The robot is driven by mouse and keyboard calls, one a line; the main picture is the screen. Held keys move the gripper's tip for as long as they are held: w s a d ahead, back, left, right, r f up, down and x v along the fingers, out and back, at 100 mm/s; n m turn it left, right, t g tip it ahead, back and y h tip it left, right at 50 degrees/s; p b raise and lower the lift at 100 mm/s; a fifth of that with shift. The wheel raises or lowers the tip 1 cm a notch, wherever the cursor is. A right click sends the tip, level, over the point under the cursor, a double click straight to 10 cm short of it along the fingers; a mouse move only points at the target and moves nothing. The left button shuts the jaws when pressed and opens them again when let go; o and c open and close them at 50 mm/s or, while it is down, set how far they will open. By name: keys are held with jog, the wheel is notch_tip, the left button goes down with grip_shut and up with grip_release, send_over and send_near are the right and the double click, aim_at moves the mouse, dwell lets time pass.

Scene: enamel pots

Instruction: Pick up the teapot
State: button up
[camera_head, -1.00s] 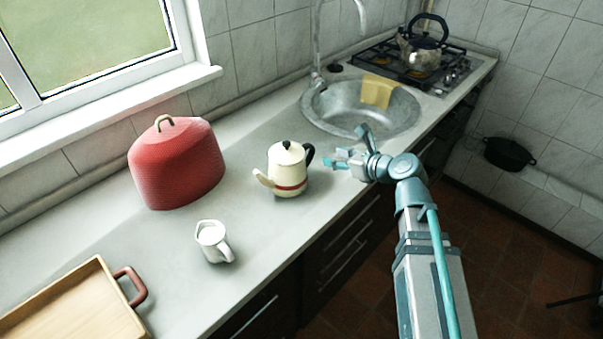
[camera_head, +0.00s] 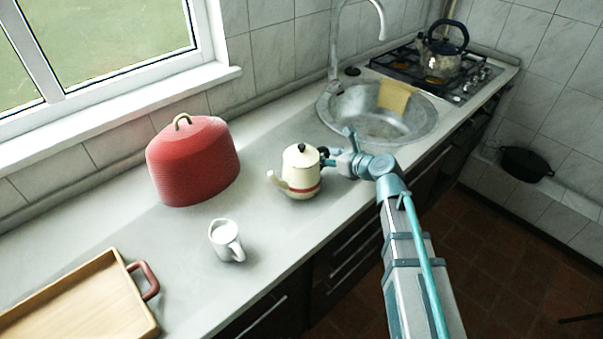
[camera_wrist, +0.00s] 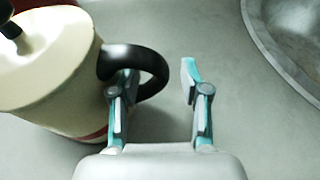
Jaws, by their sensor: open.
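The teapot (camera_head: 302,177) is cream with a red band, a black lid knob and a black handle. It stands upright on the counter, spout to the left and handle toward my gripper (camera_head: 337,148). In the wrist view the teapot (camera_wrist: 50,75) fills the left side. There my gripper (camera_wrist: 158,72) is open, with its two fingers on either side of the outer curve of the black handle (camera_wrist: 152,66). The left finger overlaps the handle's loop; the right finger is outside it. I cannot tell whether either finger touches the handle.
A red domed cover (camera_head: 193,165) stands behind and left of the teapot. A white jug (camera_head: 226,242) is in front left, and a wooden tray (camera_head: 147,325) lies at the lower left. The sink (camera_head: 425,128) and the stove with a kettle (camera_head: 441,62) are beyond.

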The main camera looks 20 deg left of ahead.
jog(key=shift+w+a+f, duration=0.2)
jog(key=shift+a, duration=0.25)
jog(key=shift+c, duration=0.3)
grip_shut()
jog(key=shift+r, duration=0.1)
